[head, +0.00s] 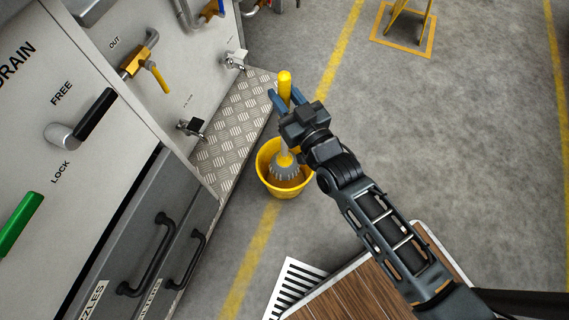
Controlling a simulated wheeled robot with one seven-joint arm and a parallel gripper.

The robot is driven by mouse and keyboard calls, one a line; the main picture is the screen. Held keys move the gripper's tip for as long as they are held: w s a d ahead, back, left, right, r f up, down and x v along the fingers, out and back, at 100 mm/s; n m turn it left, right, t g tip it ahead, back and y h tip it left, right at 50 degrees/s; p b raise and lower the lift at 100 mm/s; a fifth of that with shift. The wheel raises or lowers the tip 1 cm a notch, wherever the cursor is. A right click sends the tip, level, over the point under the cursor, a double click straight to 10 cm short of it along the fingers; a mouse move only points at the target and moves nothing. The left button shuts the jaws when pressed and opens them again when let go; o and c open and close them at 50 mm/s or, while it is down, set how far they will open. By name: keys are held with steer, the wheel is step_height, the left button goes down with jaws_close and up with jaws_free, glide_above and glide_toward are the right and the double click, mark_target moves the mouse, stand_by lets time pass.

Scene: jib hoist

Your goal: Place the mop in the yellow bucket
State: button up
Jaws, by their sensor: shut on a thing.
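The mop has a yellow handle top (285,84), a pale lower shaft and a grey head (286,166). My gripper (284,102) is shut on the mop's handle just below its yellow top. The yellow bucket (264,177) stands on the grey floor below. From this view, the mop head shows within the bucket's rim. I cannot tell whether it touches the bucket's bottom. Part of the shaft is hidden behind my gripper, and my wrist covers the area to the right of the bucket's rim.
A diamond-plate step (236,128) runs along the grey panelled unit left of the bucket. Drawers with dark handles (148,255) are at lower left. A wooden top (350,293) and a white floor grate (291,287) are below.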

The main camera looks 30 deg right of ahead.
step_height(320, 180, down, 12)
steer(key=b, duration=0.5)
steer(key=shift+s+f, duration=0.25)
steer(key=shift+s, duration=0.05)
steer(key=shift+f+b, duration=0.1)
steer(key=shift+b, duration=0.25)
steer(key=o, duration=1)
steer(key=shift+f, duration=0.1)
steer(key=shift+o, duration=0.2)
steer(key=s+p, duration=0.3)
steer(key=s, duration=0.9)
steer(key=shift+a, duration=0.35)
steer(key=shift+s, duration=0.15)
